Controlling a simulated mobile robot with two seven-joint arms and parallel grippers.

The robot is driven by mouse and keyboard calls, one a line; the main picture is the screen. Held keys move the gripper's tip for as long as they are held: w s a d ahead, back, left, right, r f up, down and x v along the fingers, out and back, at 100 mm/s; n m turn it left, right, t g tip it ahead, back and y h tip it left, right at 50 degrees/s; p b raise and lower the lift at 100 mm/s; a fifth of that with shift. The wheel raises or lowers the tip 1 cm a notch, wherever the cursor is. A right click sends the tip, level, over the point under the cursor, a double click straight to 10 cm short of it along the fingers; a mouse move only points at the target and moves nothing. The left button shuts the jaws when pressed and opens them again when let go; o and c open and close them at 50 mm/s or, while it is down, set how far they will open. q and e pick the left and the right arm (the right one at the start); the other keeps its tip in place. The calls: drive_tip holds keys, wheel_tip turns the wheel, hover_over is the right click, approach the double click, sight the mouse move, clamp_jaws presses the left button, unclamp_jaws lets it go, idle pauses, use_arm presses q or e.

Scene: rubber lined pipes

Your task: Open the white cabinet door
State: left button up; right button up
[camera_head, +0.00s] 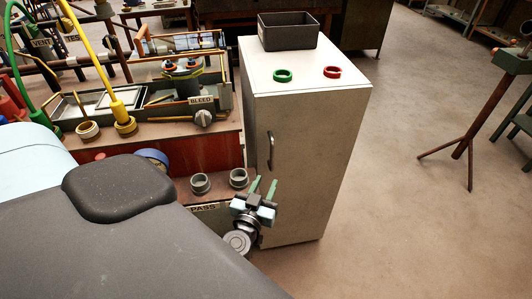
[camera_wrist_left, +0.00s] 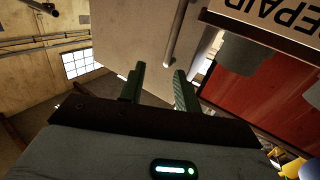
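The white cabinet (camera_head: 318,150) stands at the centre right, and its door looks shut. A dark vertical handle (camera_head: 270,150) sits near the door's left edge. My left gripper (camera_head: 264,184) is just below the handle, with its two green fingers pointing up. The fingers are apart and nothing shows held between them. In the left wrist view the handle (camera_wrist_left: 178,35) is a bar ahead of my open left gripper (camera_wrist_left: 158,84), its lower end closer to the right-hand finger. The door face (camera_wrist_left: 130,35) fills the upper middle there. My right gripper is not in view.
A dark bin (camera_head: 288,32), a green ring (camera_head: 283,76) and a red ring (camera_head: 332,72) rest on the cabinet top. A red workbench (camera_head: 190,152) with pipes and hoses adjoins its left side. Floor (camera_head: 400,200) to the right is clear up to a tripod stand (camera_head: 468,140).

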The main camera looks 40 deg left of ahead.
use_arm(q)
drive_tip(key=v, duration=0.6)
drive_tip(key=shift+s+b, duration=0.25)
drive_tip(key=shift+b, duration=0.05)
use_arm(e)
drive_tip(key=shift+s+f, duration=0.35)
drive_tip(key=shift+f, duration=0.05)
use_arm(q)
drive_tip(key=shift+d, duration=0.1)
